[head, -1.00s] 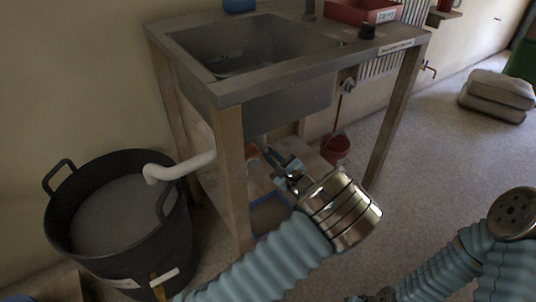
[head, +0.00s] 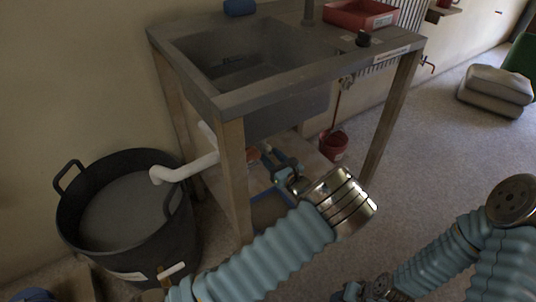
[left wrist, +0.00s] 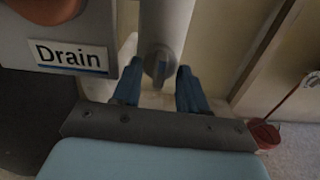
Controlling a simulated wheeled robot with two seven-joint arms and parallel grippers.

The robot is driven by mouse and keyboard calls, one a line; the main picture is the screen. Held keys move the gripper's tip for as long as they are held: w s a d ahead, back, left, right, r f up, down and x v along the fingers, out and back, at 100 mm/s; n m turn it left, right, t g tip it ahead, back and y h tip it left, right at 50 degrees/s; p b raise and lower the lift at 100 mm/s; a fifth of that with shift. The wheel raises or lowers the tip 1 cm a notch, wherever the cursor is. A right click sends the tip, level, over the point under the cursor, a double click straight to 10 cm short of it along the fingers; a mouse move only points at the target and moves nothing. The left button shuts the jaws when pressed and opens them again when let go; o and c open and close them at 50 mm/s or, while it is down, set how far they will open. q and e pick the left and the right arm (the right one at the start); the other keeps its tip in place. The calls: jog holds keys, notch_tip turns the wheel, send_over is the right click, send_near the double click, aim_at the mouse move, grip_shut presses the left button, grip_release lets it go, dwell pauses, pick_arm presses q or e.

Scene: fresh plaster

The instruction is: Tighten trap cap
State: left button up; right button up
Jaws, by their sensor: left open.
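In the left wrist view a pale vertical pipe (left wrist: 165,22) comes down from above, with a grey rounded fitting with a ridge, which looks like the trap cap (left wrist: 158,66), at its lower end. My left gripper (left wrist: 156,84) is open, its blue fingers to either side of the fitting. I cannot tell whether they touch it. In the head view my left gripper (head: 272,156) reaches under the sink (head: 285,118), and the cap cannot be made out there. My right gripper (head: 368,290) is partly in view at the bottom edge; its jaws are unclear.
A "Drain" label (left wrist: 68,56) is on a grey surface left of the pipe. A black tub (head: 130,240) stands left of the sink, a white pipe (head: 186,170) over its rim. Wooden legs (head: 232,185) flank the space.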

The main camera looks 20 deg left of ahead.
pick_arm(q)
jog(key=v, duration=1.2)
jog(key=shift+p, duration=0.45)
